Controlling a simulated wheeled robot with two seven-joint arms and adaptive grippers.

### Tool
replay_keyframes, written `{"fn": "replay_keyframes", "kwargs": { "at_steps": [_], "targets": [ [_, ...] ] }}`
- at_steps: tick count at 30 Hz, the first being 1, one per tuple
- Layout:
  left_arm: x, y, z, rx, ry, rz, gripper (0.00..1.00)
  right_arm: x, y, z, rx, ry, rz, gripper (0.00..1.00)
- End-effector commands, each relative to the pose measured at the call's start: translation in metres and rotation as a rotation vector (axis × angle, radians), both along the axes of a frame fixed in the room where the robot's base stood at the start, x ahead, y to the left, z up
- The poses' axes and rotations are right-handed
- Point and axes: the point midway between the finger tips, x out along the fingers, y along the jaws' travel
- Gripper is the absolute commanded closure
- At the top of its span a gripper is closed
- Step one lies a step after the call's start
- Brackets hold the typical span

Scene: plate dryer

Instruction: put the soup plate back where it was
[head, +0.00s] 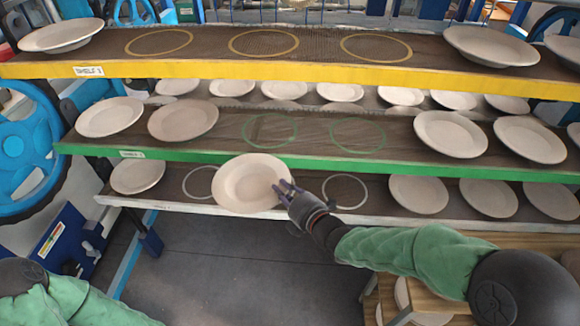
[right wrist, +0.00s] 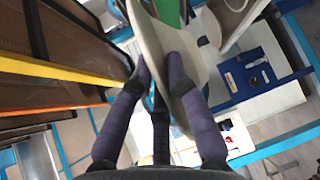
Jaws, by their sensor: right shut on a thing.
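The soup plate (head: 240,184) is a pale round plate with a wide rim and a sunken middle. My right gripper (head: 285,190) is shut on its right rim and holds it tilted in front of the lowest shelf. In the right wrist view the plate (right wrist: 150,32) is seen nearly edge-on between the purple fingers (right wrist: 160,72). The lowest shelf (head: 292,193) has white ring marks; one shows left of the plate and one right of it. Whatever is directly behind the plate is hidden. My left gripper is out of the head view; only part of that arm shows.
The green-edged middle shelf (head: 316,129) has two empty green rings between plates. The yellow-edged top shelf (head: 217,45) has three empty yellow rings. Plates stand at both sides of each shelf. A wooden stand (head: 440,302) with plates is below my right arm. The floor (head: 230,270) ahead is clear.

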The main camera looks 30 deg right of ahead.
Motion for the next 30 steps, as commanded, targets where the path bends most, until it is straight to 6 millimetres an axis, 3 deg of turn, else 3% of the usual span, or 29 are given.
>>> {"fn": "replay_keyframes", "kwargs": {
  "at_steps": [1, 6, 12, 25, 30],
  "targets": [
    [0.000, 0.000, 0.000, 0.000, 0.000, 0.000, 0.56, 0.000, 0.007, -0.020, 0.005, 0.002, -0.010, 1.00],
    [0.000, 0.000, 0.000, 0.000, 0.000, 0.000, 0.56, -0.001, 0.022, -0.081, 0.002, 0.002, -0.065, 1.00],
    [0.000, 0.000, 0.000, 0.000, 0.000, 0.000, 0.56, 0.000, 0.034, -0.129, 0.000, -0.002, -0.106, 1.00],
    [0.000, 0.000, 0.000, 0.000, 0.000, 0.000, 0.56, -0.001, 0.048, -0.183, 0.000, -0.005, -0.152, 1.00],
    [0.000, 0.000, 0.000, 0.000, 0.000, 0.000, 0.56, 0.000, 0.047, -0.178, 0.000, -0.008, -0.151, 1.00]
  ]
}}
